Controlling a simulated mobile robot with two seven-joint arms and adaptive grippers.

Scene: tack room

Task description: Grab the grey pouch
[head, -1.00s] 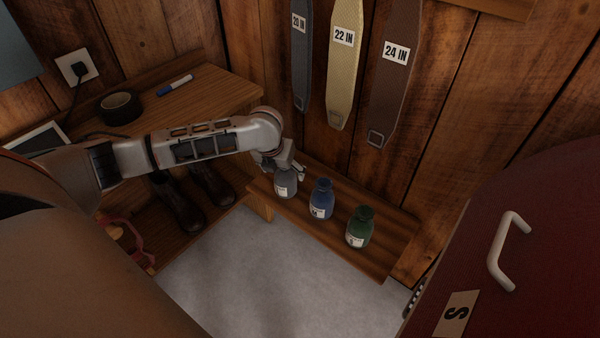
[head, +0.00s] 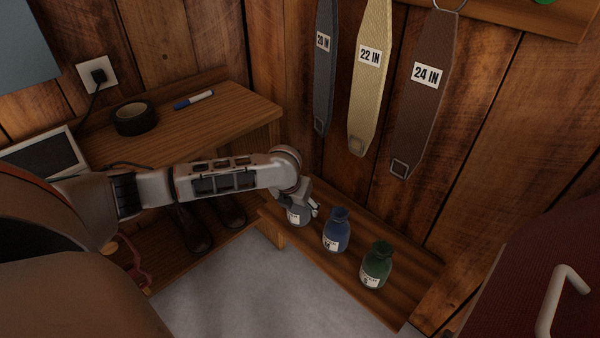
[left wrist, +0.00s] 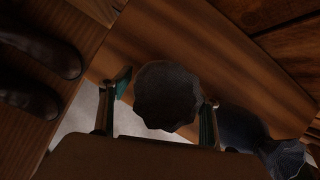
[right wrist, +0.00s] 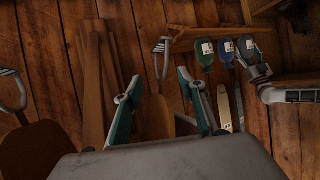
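The grey pouch (head: 298,216), dark-topped with a white label, stands at the left end of a low wooden bench (head: 400,304). My left gripper (head: 307,202) is over it and partly hides it in the head view. In the left wrist view, the open fingers of the left gripper (left wrist: 164,100) stand on either side of the grey pouch (left wrist: 167,92), with narrow gaps. My right gripper (right wrist: 160,90) is open and empty, far from the pouches. The right wrist view also shows the grey pouch (right wrist: 245,46), seemingly upside down.
A blue pouch (head: 336,232) and a green pouch (head: 376,265) stand to the right on the bench. Labelled straps (head: 370,75) hang on the wall behind. Boots (head: 192,228) sit on the shelf at left. A red surface with a handle (head: 560,300) is at right.

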